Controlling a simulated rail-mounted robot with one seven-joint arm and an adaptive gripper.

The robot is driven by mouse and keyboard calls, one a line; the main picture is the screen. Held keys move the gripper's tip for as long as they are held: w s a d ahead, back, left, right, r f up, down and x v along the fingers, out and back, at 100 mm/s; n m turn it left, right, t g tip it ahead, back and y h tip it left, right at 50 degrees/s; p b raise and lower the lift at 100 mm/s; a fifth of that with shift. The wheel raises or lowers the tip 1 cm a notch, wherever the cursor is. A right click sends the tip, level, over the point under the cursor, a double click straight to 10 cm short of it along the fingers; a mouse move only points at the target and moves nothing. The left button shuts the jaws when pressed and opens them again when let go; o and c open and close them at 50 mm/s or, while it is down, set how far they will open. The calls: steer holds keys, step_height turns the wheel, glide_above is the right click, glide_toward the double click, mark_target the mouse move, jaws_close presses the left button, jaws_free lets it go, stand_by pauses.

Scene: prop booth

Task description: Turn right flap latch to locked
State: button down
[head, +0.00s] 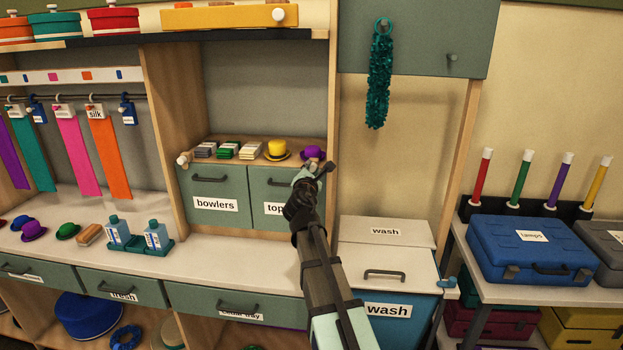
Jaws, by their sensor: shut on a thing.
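Two green flaps with dark handles close the low cabinet on the counter. The left flap (218,196) is labelled "bowlers". The right flap (270,188) has a label starting "top", partly covered by my arm. Both flaps look closed. A cream latch knob (183,159) shows at the cabinet's upper left corner. My gripper (320,168) is at the cabinet's upper right corner, shut on the right flap latch. The gripper's fingers hide most of that latch, so I cannot tell which way it is turned.
A purple hat (312,152) sits on the cabinet top close behind my gripper, with a yellow hat (277,149) and several folded stacks beside it. A wooden post stands just right of my gripper. A wash bin (388,309) is right of my forearm.

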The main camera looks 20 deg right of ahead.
steer(key=m+b, duration=0.4)
steer(key=shift+f, duration=0.1)
steer(key=shift+m+b, duration=1.1)
steer(key=shift+m, duration=0.5)
steer(key=shift+r, duration=0.2)
steer(key=c, duration=0.9)
jaws_free()
steer(key=v, duration=1.2)
